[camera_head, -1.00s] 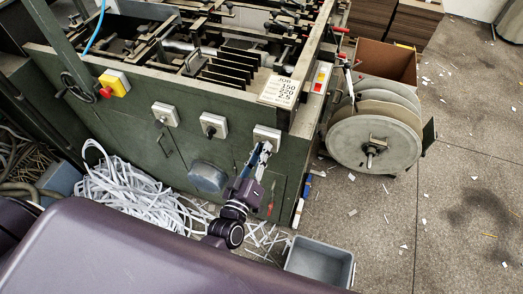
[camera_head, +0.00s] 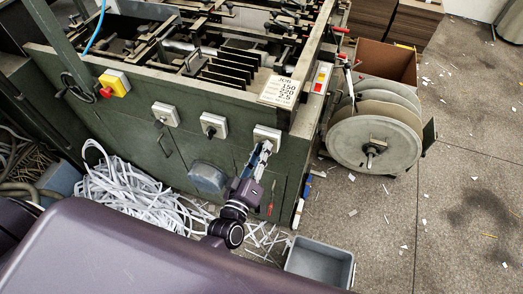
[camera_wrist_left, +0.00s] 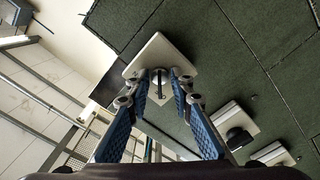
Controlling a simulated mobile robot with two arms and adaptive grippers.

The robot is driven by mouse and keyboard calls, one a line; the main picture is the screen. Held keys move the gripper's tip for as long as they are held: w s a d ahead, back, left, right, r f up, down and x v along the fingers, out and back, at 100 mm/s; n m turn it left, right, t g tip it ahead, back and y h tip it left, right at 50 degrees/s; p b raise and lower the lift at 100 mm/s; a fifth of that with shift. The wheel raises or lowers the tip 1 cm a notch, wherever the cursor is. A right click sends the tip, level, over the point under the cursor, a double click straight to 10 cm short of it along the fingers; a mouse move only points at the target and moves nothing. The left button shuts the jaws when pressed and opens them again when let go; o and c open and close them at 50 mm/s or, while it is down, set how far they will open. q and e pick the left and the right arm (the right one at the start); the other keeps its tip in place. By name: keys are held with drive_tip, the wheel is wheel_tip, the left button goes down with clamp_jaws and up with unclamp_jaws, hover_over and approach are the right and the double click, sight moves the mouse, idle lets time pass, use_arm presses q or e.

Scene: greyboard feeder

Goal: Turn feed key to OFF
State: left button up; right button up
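The feed key (camera_wrist_left: 158,82) is a small metal key standing out from a square white plate (camera_wrist_left: 154,54) on the green machine front. In the head view this is the rightmost switch plate (camera_head: 267,132). My left gripper (camera_head: 264,149) reaches up to it from below and hides the key there. In the left wrist view the gripper's blue-padded fingers (camera_wrist_left: 159,86) stand on either side of the key, with a gap visible on both sides. The fingers look open. The key's exact angle is hard to read. My right gripper is not in view.
Other switch plates (camera_head: 213,126) with knobs sit to the left on the machine front. A job card (camera_head: 279,92) hangs above the key. A reel (camera_head: 372,142) stands to the right. A grey bin (camera_head: 320,262) and white strips (camera_head: 140,192) lie on the floor.

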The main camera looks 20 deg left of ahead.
use_arm(q)
drive_tip(key=s, duration=1.2)
drive_tip(key=shift+a, duration=0.2)
